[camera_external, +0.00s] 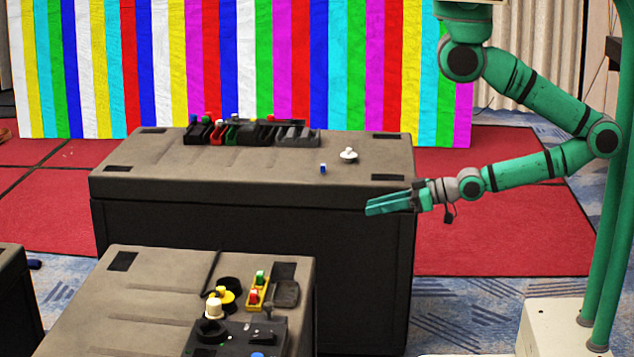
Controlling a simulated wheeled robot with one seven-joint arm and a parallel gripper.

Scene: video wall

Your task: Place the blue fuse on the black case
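A small blue piece with a pale top, which looks like the blue fuse (323,169), stands on the bare right part of the far large black case's (250,240) grey-brown top. My gripper (368,207) is at the right front of that case, to the right of and lower in the picture than the blue piece, and apart from it. Its green fingers point left. They are seen from the side, so their opening is unclear, and no held thing shows. Which black case the task means is not clear from this view.
A white knob-like piece (348,155) stands right of the blue piece. A row of dark holders (255,131) with coloured pieces lines the back edge. The nearer case (140,310) carries a yellow holder (258,293), a black device (235,338) and other small parts.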

